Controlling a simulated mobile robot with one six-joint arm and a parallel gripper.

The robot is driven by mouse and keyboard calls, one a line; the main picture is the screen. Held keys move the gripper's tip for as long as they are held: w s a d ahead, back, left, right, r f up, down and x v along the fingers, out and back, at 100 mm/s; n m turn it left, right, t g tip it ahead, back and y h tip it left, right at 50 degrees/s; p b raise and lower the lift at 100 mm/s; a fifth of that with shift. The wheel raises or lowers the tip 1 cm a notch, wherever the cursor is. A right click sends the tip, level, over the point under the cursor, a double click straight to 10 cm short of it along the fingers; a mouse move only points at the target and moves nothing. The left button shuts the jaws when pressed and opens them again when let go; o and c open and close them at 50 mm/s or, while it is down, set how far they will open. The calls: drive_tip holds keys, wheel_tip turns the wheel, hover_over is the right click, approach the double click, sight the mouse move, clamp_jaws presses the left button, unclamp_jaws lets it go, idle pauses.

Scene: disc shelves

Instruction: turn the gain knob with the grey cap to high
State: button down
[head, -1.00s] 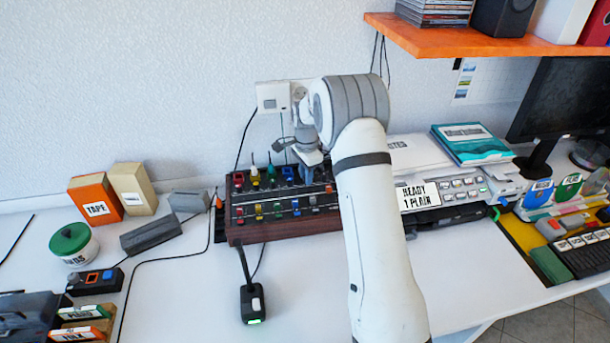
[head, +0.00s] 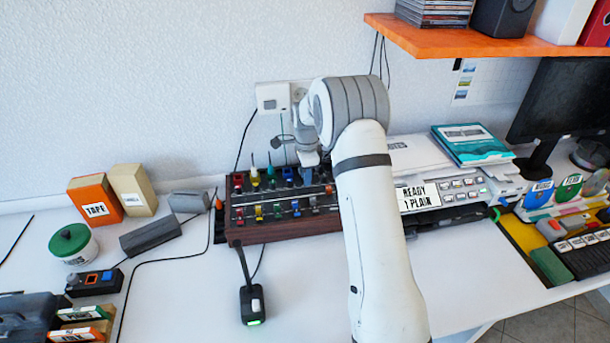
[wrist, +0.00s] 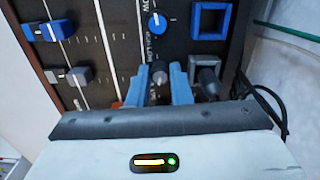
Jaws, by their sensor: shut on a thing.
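The mixer panel (head: 282,226) is a dark panel in a reddish-brown case on the desk, under my arm. In the wrist view, the grey-capped knob (wrist: 159,69) stands between the two blue fingers of my gripper (wrist: 160,82), which is shut on it. The knob's lower part is hidden by the fingers. In the head view, my gripper (head: 309,162) is at the back right of the panel, and the knob is hidden there. I cannot read where the knob points.
In the wrist view, a blue-capped knob (wrist: 158,23) is just beyond my fingertips. A blue square frame (wrist: 209,19) and a grey square part (wrist: 207,60) are at right. Blue (wrist: 50,31) and grey (wrist: 66,75) slider caps are at left. A printer (head: 455,188) stands right of the panel.

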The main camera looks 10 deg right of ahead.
drive_tip(key=c, duration=1.6)
unclamp_jaws()
drive_tip(key=shift+a, duration=0.1)
wheel_tip(320, 180, up, 8)
drive_tip(key=shift+f, duration=0.1)
drive_tip(key=s+r+n+t, duration=0.1)
drive_tip(key=s+r+n, duration=0.3)
drive_tip(key=s+r, duration=0.3)
drive_tip(key=s+r+n, duration=0.4)
drive_tip(key=s+r, duration=0.1)
drive_tip(key=s, duration=0.5)
drive_tip(key=s+n, duration=0.3)
drive_tip(key=s, duration=0.4)
drive_tip(key=s+n+t+p, duration=0.1)
drive_tip(key=s+n, duration=0.2)
drive_tip(key=s, duration=0.4)
drive_tip(key=s+n, duration=0.3)
drive_tip(key=s, duration=0.4)
drive_tip(key=shift+s+f+t+p, duration=0.2)
drive_tip(key=shift+f+t+p, duration=0.1)
drive_tip(key=shift+f, duration=0.1)
